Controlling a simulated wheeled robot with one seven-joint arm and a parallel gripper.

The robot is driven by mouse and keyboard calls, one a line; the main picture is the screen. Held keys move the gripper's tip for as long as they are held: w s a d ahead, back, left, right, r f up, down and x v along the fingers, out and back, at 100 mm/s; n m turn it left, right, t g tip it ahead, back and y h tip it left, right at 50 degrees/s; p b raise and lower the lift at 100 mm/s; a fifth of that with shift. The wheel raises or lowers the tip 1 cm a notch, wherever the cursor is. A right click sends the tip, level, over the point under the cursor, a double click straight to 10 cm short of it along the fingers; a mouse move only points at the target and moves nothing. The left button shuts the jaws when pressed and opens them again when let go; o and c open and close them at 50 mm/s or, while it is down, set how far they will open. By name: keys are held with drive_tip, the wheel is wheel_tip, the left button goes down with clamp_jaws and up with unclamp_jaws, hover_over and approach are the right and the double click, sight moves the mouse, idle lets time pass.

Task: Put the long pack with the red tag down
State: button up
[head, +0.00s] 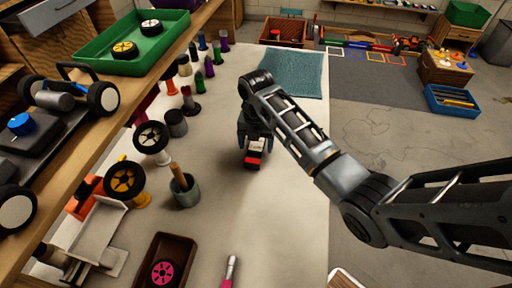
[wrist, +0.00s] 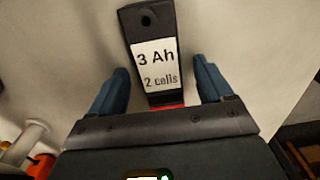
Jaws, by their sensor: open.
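The long pack (wrist: 152,62) is black with a white label reading "3 Ah 2 cells". A strip of red shows at its near end in the wrist view. In the head view the pack (head: 254,158) appears to rest on the pale worktop, below my gripper (head: 254,138). In the wrist view my gripper (wrist: 160,75) is open, with one blue finger on each side of the pack. A gap shows between each finger and the pack. The pack's near end is hidden behind the gripper body.
The worktop (head: 270,220) is clear around the pack. To the left stand a grey-green cup (head: 185,190), wheels on stands (head: 151,138) and several coloured shock bodies (head: 190,103). A blue-grey mat (head: 290,74) lies behind. A brown tray (head: 150,248) is at the front left.

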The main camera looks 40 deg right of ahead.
drive_tip(key=shift+f, duration=0.1)
drive_tip(key=c, duration=1.4)
clamp_jaws()
